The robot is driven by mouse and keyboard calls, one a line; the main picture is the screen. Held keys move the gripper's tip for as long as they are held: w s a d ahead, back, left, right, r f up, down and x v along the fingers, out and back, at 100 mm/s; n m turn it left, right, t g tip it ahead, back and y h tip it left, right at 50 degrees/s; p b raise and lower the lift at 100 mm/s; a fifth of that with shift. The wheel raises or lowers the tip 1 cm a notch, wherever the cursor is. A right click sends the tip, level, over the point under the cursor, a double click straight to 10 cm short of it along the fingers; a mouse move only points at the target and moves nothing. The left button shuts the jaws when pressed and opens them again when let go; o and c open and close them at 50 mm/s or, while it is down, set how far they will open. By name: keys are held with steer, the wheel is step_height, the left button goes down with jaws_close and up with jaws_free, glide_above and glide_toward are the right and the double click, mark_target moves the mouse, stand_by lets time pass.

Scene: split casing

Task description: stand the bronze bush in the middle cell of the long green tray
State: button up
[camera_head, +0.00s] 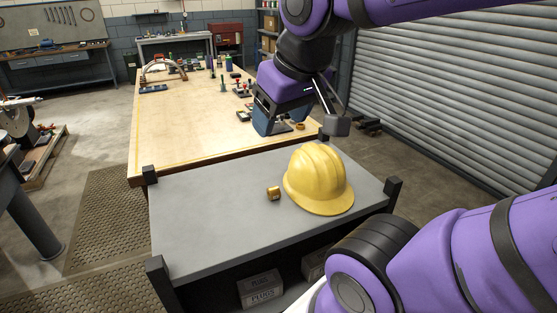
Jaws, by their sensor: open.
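A small bronze-coloured bush (273,193) lies on the grey top of the cart, just left of a yellow hard hat. It looks to be on its side. My gripper (303,122) is open, above the near right end of the wooden bench, beyond the bush and well apart from it. Nothing shows held between its fingers. A small bronze-coloured ring (300,126) shows beyond the gripper on the bench. I cannot make out the long green tray; my arm and gripper cover part of the bench.
The yellow hard hat (319,180) takes up the right of the grey cart top (205,215), which has raised dark corner posts. The cart's left is clear. The wooden bench (185,125) holds several small parts along its right side and an arched piece (163,69) at the back.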

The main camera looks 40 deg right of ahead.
steer(key=w+d+f+m+g+h, duration=0.1)
steer(key=w+d+f+g+h, duration=0.2)
steer(key=w, duration=0.5)
steer(key=m+g+y, duration=0.2)
steer(key=y, duration=0.2)
glide_above(273, 188)
step_height(273, 188, down, 23)
steer(key=shift+s+a, duration=0.1)
steer(key=shift+s, duration=0.05)
steer(key=f, duration=1)
steer(key=shift+d+f, duration=0.2)
steer(key=shift+f, duration=0.1)
jaws_close()
